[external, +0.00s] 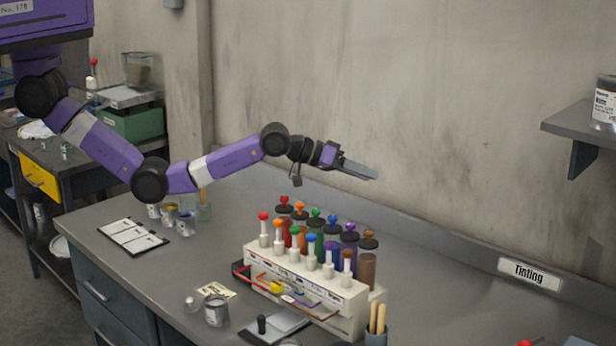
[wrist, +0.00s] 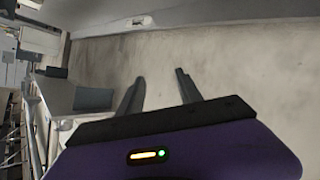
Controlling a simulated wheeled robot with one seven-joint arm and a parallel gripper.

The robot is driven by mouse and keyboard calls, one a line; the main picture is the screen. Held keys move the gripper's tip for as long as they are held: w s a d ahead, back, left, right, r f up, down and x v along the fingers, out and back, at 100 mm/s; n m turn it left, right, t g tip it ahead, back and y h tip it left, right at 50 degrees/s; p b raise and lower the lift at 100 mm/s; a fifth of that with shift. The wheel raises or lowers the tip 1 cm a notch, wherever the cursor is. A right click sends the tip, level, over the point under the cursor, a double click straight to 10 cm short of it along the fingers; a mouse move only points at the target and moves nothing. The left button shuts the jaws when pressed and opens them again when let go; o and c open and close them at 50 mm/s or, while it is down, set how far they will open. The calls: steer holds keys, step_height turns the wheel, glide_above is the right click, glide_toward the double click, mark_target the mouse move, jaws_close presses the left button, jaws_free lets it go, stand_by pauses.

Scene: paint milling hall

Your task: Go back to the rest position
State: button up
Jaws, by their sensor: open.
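My gripper (external: 360,169) is at the end of my purple arm, raised above the back part of the grey workbench (external: 420,285). It points to the right, close to the bare wall. In the wrist view my gripper (wrist: 160,88) shows two dark fingers standing apart with nothing between them. The fingers touch nothing that I can see.
A white rack (external: 310,277) with several coloured-knob dispensers stands below and in front of my gripper. A wall shelf (external: 580,122) juts out at right.

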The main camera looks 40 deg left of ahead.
steer(key=s+a+f+t, duration=0.1)
steer(key=a+f+t, duration=0.1)
steer(key=a+f, duration=0.35)
steer(key=s+a+f+t, duration=0.1)
steer(key=a+f, duration=0.2)
steer(key=a, duration=0.6)
steer(key=s+a+f+t, duration=0.1)
steer(key=s+a, duration=0.2)
steer(key=a, duration=0.3)
steer(key=s+a+f+t+y+b, duration=0.1)
steer(key=s+a+f, duration=0.15)
steer(key=a, duration=0.35)
steer(key=s+a+t, duration=0.1)
steer(key=s+a, duration=0.3)
steer(key=a, duration=0.2)
steer(key=s+a+n+y+b, duration=0.1)
steer(key=s+a+y, duration=0.3)
steer(key=s+a, duration=0.8)
steer(key=s+a+f+n+y+b, duration=0.1)
steer(key=s+a+y, duration=0.3)
steer(key=s+a, duration=0.9)
steer(key=s+n, duration=0.1)
steer(key=s, duration=0.7)
steer(key=shift+s+a+g, duration=0.15)
steer(key=shift+s+g, duration=0.1)
steer(key=shift+g, duration=0.15)
steer(key=shift+f, duration=0.1)
